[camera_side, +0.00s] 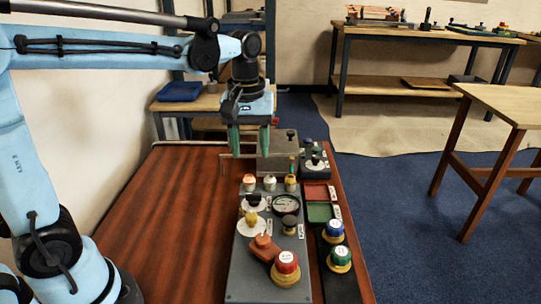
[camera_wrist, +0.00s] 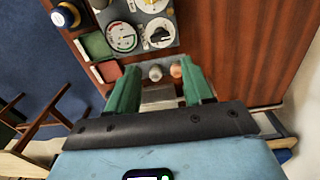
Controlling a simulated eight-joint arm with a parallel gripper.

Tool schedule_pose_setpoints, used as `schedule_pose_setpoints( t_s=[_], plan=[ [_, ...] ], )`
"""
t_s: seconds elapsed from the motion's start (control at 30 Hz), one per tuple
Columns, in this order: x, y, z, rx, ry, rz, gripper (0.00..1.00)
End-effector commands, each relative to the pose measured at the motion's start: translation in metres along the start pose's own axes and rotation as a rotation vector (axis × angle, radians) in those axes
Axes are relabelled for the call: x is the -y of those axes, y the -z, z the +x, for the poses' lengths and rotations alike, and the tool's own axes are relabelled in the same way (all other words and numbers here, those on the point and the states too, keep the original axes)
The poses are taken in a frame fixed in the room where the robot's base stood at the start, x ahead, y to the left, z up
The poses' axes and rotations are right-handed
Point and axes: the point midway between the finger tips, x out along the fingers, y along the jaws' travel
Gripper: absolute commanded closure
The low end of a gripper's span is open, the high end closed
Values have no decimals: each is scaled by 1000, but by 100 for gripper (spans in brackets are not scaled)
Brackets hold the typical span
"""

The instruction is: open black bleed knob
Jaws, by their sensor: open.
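Several black knobs show, and I cannot tell which is the bleed knob. One black knob (camera_side: 254,199) sits on a white dial on the grey panel (camera_side: 250,285); a black knob on a white dial (camera_wrist: 160,36) shows in the wrist view. A smaller black knob (camera_side: 290,222) stands below the gauge (camera_side: 286,204). Another black knob (camera_side: 314,160) sits on a box at the panel's far end. My gripper (camera_side: 250,154) is open, pointing down above the panel's far end, apart from these knobs. Its green fingers (camera_wrist: 160,78) have nothing gripped between them in the wrist view.
Several small capped knobs (camera_side: 270,183) line the panel's far part. A yellow knob (camera_side: 251,218), an orange block (camera_side: 264,247) and a red knob (camera_side: 287,264) are nearer. Blue (camera_side: 334,230) and green (camera_side: 341,257) knobs and red and green trays stand right. The wooden table (camera_side: 165,215) is clear left.

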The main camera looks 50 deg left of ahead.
Motion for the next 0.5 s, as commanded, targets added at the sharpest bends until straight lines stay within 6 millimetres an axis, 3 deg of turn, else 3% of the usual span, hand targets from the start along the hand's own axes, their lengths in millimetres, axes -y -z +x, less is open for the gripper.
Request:
schedule_pose_setpoints(
  t_s=[0.27, 0.5],
  plan=[
    [-2, 3, 10, 22, 21, -39, 49],
    [-2, 3, 44, 21, 19, -37, 49]
  ],
)
